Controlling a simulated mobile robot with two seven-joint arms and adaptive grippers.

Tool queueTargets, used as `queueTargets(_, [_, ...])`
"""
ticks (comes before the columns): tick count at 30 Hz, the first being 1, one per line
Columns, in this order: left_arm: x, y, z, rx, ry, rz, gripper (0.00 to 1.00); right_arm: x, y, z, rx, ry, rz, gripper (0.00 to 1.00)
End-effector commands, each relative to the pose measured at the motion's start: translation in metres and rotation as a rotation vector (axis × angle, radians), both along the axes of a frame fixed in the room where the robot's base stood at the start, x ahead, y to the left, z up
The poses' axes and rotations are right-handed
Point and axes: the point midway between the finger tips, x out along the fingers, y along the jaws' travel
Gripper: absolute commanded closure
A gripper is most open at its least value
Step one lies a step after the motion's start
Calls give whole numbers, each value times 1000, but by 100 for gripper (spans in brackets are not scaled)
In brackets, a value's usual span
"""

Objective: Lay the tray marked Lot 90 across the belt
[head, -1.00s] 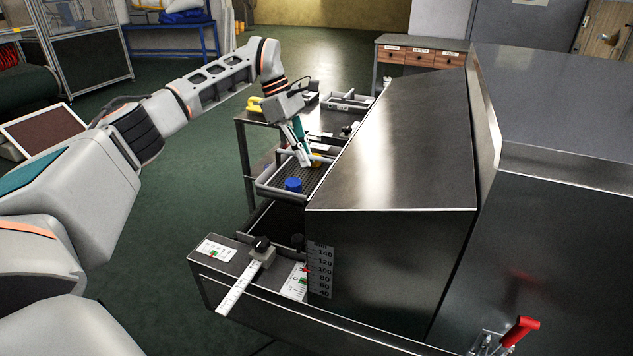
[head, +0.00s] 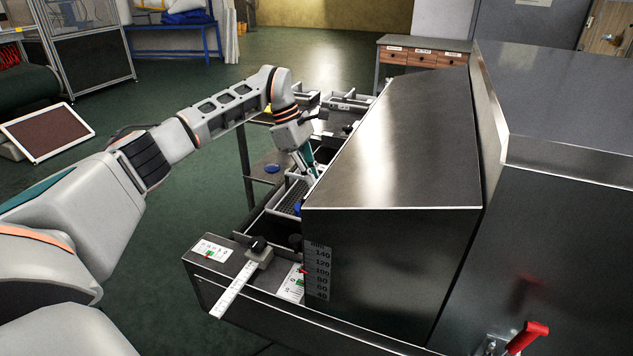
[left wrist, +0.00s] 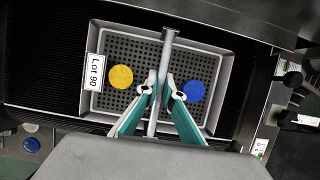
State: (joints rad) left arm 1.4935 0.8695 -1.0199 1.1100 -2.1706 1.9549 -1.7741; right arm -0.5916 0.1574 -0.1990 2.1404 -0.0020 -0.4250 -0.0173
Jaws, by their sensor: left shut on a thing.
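The tray marked Lot 90 (left wrist: 233,85) is a grey rimmed tray with a perforated floor and a centre bar handle. Its label (left wrist: 94,72) is on the left rim in the left wrist view. A yellow disc (left wrist: 121,77) and a blue disc (left wrist: 194,91) lie in it, either side of the handle. My left gripper (left wrist: 161,93) is shut on the handle. The tray is over the black ribbed belt (left wrist: 45,60); I cannot tell whether it touches. In the head view the hood partly hides the tray (head: 287,197) below my left gripper (head: 313,176). My right gripper is not in view.
The steel dryer hood (head: 400,140) stands close to the right of my left gripper. A ruler guide with a black knob (head: 259,244) sits at the near frame edge. Another tray (head: 348,104) is on the table behind. A blue round thing (head: 272,169) lies lower, beside the belt.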

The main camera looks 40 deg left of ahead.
Motion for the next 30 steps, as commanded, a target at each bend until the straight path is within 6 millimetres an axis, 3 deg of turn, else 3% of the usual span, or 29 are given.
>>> queueTargets(12, [2, -5, -2, -3, -6, -3, 100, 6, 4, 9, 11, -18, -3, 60])
queueTargets(13, [1, -5, -2, -2, -4, -3, 85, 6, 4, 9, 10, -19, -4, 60])
queueTargets(14, [1, -5, -2, -2, -4, -3, 78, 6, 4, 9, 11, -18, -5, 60])
queueTargets(15, [1, -5, -2, -2, -4, -3, 76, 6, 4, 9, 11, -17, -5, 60])
queueTargets(25, [1, -5, -1, -2, -4, -3, 76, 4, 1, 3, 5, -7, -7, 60])
queueTargets(30, [1, 1, 16, -1, -7, 0, 76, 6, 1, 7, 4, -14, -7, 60])
